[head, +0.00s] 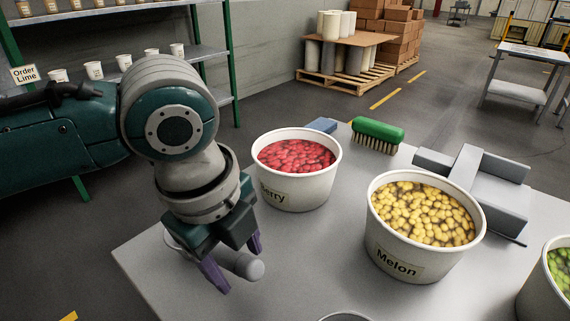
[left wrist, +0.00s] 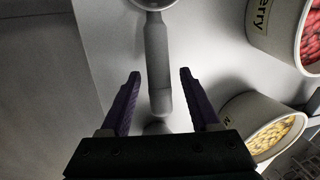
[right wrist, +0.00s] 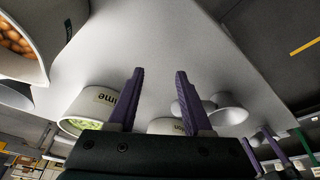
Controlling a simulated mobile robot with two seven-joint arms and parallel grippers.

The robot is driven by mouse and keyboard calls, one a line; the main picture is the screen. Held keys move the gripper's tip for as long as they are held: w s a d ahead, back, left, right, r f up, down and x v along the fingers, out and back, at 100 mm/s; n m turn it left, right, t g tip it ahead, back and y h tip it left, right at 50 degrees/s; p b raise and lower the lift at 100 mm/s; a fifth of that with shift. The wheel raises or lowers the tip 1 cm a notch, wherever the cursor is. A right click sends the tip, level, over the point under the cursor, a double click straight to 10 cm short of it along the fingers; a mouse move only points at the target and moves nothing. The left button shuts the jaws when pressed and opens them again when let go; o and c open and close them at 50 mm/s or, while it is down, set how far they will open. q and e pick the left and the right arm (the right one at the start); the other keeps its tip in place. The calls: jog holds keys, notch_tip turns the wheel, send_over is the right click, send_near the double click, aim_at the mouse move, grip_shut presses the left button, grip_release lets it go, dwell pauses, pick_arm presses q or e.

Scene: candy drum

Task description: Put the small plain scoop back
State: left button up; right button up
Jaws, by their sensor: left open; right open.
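A plain grey scoop lies at the table's front left in the head view, its round-ended handle (head: 247,267) showing and its bowl mostly hidden by my left gripper (head: 235,259). In the left wrist view, the scoop's handle (left wrist: 156,50) runs between the spread fingers of my left gripper (left wrist: 159,74), apart from both, and its bowl is cut off at the top edge. My right gripper (right wrist: 159,72) is open with nothing between its fingers; it is outside the head view.
The Berry tub (head: 286,193) stands behind my left gripper. The Melon tub (head: 393,262) stands to the right, with a green-filled tub (head: 547,285) at the right edge. A green brush (head: 377,133) and a grey stand (head: 485,185) are farther back. A round rim (head: 345,317) shows at the bottom edge.

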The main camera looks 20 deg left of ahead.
pick_arm(q)
jog(key=r, duration=0.2)
jog(key=r+p, duration=0.1)
jog(key=r, duration=0.2)
jog(key=s+r, duration=0.1)
jog(key=r, duration=0.1)
jog(key=shift+s+a+r, duration=0.1)
jog(key=shift+a+r, duration=0.05)
jog(key=shift+r, duration=0.05)
jog(key=s+d+f+n+t+h, duration=0.1)
jog(key=s+d+n+h, duration=0.2)
jog(key=s+d+n, duration=0.3)
jog(key=s+a+f+n+y, duration=0.2)
jog(key=s+a+n+y, duration=0.1)
jog(key=s+a+n, duration=0.6)
jog(key=n, duration=0.4)
jog(key=shift+s+a+n+t+p, duration=0.2)
jog(key=shift+a+n+t+p, duration=0.1)
jog(key=shift+a+n+p, duration=0.1)
